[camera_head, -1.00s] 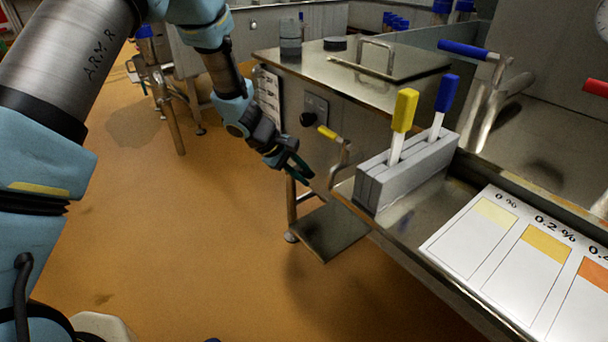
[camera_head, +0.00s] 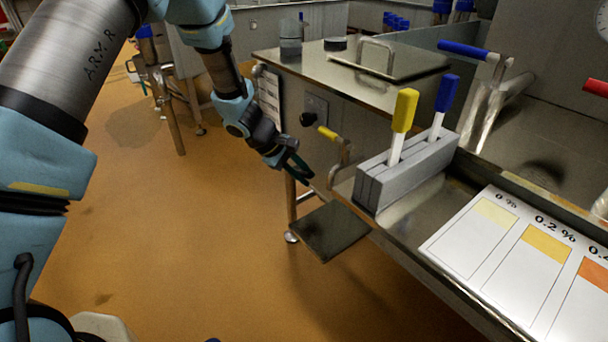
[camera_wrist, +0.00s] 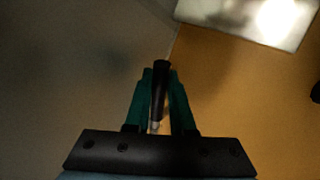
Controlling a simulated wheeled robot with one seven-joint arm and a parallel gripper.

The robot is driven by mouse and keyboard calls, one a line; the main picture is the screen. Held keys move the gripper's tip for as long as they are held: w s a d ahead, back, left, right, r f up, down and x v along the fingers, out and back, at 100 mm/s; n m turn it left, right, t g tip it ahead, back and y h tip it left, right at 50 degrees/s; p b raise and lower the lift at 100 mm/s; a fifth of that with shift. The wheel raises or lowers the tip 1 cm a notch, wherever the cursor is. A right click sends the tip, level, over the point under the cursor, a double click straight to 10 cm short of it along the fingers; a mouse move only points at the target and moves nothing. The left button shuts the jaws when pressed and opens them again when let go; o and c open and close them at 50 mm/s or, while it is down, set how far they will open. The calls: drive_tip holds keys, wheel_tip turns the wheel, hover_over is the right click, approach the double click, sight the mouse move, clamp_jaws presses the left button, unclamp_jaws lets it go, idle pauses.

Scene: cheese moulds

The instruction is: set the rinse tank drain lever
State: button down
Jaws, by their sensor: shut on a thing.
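In the wrist view, the two teal fingers of my gripper (camera_wrist: 159,78) are shut on a dark lever handle (camera_wrist: 160,92). The handle lies between the fingers, with a short pale piece at its near end. In the head view, my gripper (camera_head: 299,167) is low beside the front of the steel tank (camera_head: 385,125). I cannot make out the dark handle there. The gripper and the dim light hide it.
A steel plate (camera_head: 328,231) juts out low, just below my gripper. A grey block (camera_head: 415,170) holds yellow and blue handled tools on the counter to the right. A colour chart (camera_head: 515,255) lies nearer. Open orange floor (camera_head: 180,250) is to the left.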

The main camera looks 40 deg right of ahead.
idle(0.4)
drive_tip(key=f+b, duration=0.1)
drive_tip(key=b, duration=0.2)
drive_tip(key=shift+s+f+t, duration=0.1)
drive_tip(key=shift+t, duration=0.3)
drive_tip(key=f+t+b, duration=0.1)
drive_tip(key=b, duration=0.4)
drive_tip(key=f+m+t+b, duration=0.1)
drive_tip(key=b, duration=0.4)
drive_tip(key=t+b, duration=0.2)
drive_tip(key=b, duration=0.3)
drive_tip(key=shift+s+f+m, duration=0.25)
drive_tip(key=shift+f+m, duration=0.05)
drive_tip(key=shift+f, duration=0.1)
drive_tip(key=shift+r, duration=0.1)
drive_tip(key=c, duration=1.1)
unclamp_jaws()
drive_tip(key=shift+o, duration=0.2)
